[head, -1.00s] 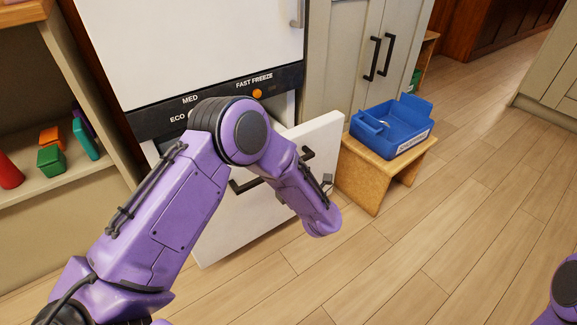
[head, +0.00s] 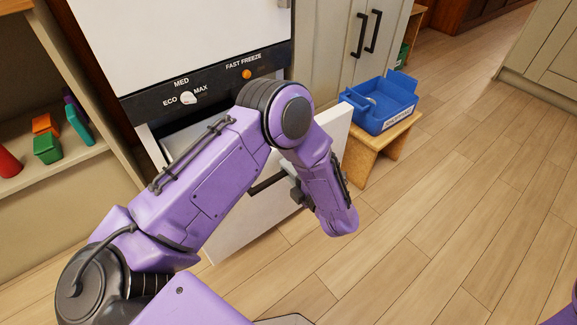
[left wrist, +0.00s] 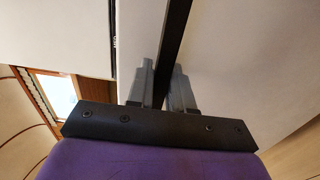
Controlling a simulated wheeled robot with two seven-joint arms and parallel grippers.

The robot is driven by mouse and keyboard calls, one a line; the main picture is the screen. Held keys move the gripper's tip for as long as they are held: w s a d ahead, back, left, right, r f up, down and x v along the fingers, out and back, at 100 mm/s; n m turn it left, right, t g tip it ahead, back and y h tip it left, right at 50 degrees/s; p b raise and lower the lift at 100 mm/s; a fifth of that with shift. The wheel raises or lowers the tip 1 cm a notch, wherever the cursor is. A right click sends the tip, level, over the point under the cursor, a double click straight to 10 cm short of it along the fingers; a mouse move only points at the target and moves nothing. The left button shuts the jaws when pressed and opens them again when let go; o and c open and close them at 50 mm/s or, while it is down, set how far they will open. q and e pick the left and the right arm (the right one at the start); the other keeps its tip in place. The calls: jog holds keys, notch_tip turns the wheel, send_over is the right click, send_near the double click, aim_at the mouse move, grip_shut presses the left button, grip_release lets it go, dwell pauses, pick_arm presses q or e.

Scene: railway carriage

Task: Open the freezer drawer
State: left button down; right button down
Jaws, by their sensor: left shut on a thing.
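The white freezer drawer (head: 232,232) stands pulled out from under the black control panel of the freezer. A dark gap into the drawer shows at its top left. Its black bar handle (head: 266,183) is partly hidden by my left arm. My left gripper (head: 296,188) is at the handle, mostly covered by the purple wrist. In the left wrist view the grey fingers (left wrist: 166,88) sit on both sides of the black handle bar (left wrist: 177,30) and are shut on it. My right gripper is out of view.
A wooden stool (head: 362,163) with a blue bin (head: 384,105) stands close to the drawer's right end. Shelves with coloured blocks (head: 47,148) are at the left. The wooden floor (head: 440,220) in front and to the right is clear.

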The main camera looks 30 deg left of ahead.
pick_arm(q)
jog(key=shift+w, duration=0.15)
jog(key=c, duration=1.1)
grip_release()
jog(key=shift+d, duration=0.1)
jog(key=p+v, duration=0.2)
jog(key=v, duration=0.8)
jog(key=shift+d, duration=0.25)
